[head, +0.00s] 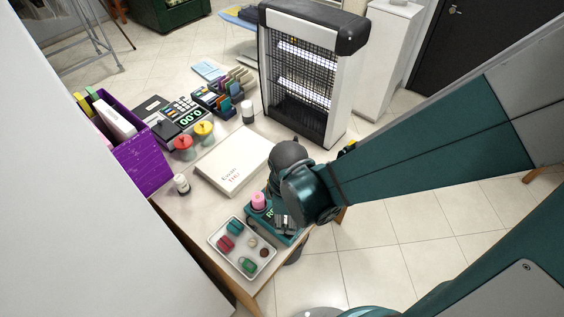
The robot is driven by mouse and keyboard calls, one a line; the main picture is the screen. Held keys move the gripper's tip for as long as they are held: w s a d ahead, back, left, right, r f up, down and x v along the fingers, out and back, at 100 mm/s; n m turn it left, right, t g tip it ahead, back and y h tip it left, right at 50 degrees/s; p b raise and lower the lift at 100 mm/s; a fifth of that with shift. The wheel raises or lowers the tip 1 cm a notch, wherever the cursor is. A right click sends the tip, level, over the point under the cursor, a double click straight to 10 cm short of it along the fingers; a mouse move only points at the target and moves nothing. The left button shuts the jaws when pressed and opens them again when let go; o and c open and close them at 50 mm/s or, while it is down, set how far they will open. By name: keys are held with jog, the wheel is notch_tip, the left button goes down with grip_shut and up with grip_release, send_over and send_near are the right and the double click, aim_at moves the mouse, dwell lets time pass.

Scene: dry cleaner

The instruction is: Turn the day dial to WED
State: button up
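A pink round knob-like piece (258,200) stands on a small teal device (262,218) near the table's front right edge. It may be the day dial, but I cannot read any day marks on it. Green letters on the device are partly covered. My gripper (281,221) points down at the right part of this device, just right of the pink piece. My wrist hides much of the device. The fingers are too small and covered to show whether they are open or touching anything.
A white tray (213,238) with several small items is in front. A white box (208,178) lies behind the device. A bug-zapper-like unit (333,122) stands behind my wrist. A purple file box (148,165), a calculator-like register (182,117), and red (183,143) and yellow (204,129) pieces stand left.

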jog(key=c, duration=0.9)
jog(key=shift+m, duration=0.3)
jog(key=m, duration=0.3)
jog(key=shift+b, duration=0.4)
jog(key=m, duration=0.3)
jog(key=shift+m+b, duration=0.3)
jog(key=m, duration=0.5)
jog(key=shift+m+b, duration=0.3)
jog(key=m, duration=0.5)
